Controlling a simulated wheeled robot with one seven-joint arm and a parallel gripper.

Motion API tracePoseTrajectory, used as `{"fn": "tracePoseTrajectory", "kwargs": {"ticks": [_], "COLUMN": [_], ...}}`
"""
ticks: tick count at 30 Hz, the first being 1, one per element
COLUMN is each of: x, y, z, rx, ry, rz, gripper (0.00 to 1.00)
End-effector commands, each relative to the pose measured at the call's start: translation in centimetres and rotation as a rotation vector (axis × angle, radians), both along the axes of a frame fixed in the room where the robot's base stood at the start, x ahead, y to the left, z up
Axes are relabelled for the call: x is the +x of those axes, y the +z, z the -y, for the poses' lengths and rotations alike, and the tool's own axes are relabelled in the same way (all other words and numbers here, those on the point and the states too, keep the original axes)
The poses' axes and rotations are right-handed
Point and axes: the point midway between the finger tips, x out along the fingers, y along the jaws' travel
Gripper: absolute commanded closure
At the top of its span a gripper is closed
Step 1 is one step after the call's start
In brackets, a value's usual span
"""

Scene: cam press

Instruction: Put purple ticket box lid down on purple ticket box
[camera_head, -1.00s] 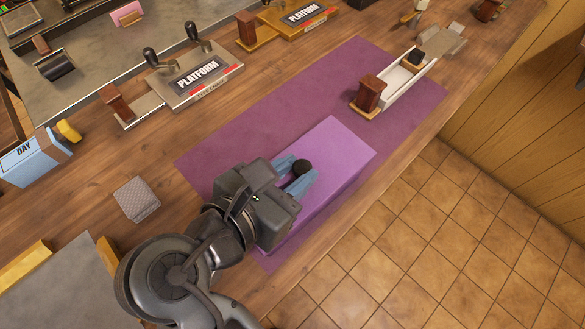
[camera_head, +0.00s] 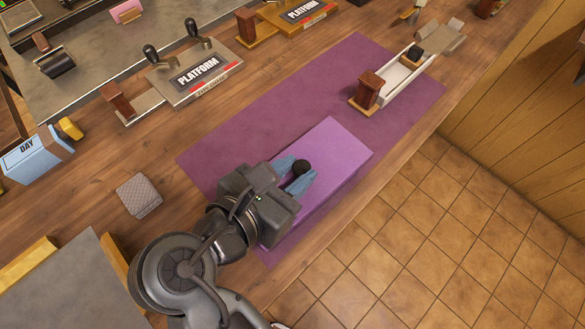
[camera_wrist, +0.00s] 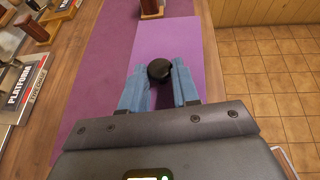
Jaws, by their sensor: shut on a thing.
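The purple ticket box lid (camera_head: 338,150) is a flat light-purple panel with a round black knob (camera_head: 301,167) on top. My gripper (camera_head: 298,178) is shut on the knob, its blue fingers on either side of it. In the wrist view the lid (camera_wrist: 178,42) stretches ahead of the fingers (camera_wrist: 160,84), with the black knob (camera_wrist: 160,69) between their tips. The purple ticket box itself cannot be told apart from the lid; a purple side face (camera_head: 325,202) shows along the lid's front edge. Whether a gap lies between lid and box cannot be seen.
A darker purple mat (camera_head: 250,125) lies on the wooden counter. A white tray with a wooden-handled stamp (camera_head: 367,90) stands at the mat's far right. A grey patterned block (camera_head: 138,195) lies left of my gripper. The counter's edge drops to a tiled floor (camera_head: 440,220).

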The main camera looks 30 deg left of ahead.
Motion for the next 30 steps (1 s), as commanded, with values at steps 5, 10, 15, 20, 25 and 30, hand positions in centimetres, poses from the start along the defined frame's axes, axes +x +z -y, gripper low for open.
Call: {"fn": "tracePoseTrajectory", "kwargs": {"ticks": [5,10,15,20,25,30], "x": [0.01,-0.01,-0.03,-0.02,-0.01,-0.01], "y": [-0.01,-0.25,-0.51,-0.66,-0.67,-0.67], "z": [-0.01,-0.02,-0.05,-0.06,-0.04,-0.04], "rx": [0.000,-0.002,0.000,0.000,0.000,0.000], "ry": [0.000,0.000,0.000,0.001,0.000,0.000], "rz": [0.000,0.000,0.000,0.000,0.000,0.000], "gripper": [1.00,1.00,1.00,1.00,1.00,0.57]}}
